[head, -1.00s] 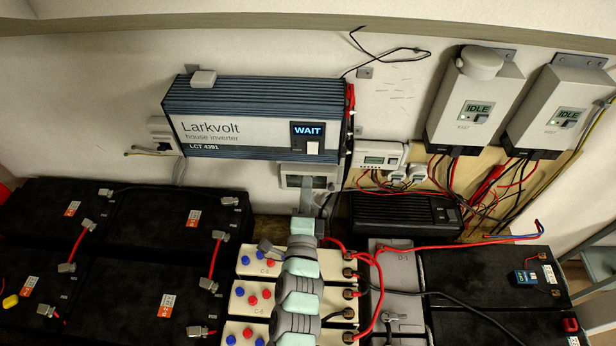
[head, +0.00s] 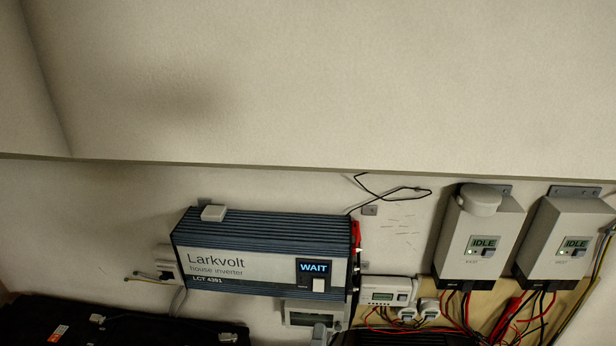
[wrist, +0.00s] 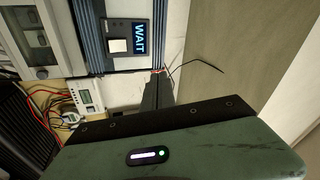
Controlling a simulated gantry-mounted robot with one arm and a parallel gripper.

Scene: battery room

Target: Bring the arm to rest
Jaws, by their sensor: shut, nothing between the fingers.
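My gripper (wrist: 160,76) shows in the wrist view as a green body with a lit bar and a dark pair of fingers, closed together with nothing between them. It is in front of the wall, close to the inverter (wrist: 128,52), whose display reads WAIT. In the head view only a small grey piece of my arm shows at the bottom edge; the gripper itself cannot be made out there. The inverter (head: 262,252) is blue and white, marked Larkvolt, and hangs on the wall.
Two grey units (head: 480,238) reading IDLE hang at the right, with red and black wires below. A small white controller (head: 388,291) is beside the inverter. Black batteries (head: 130,325) stand at the lower left. The upper wall is bare.

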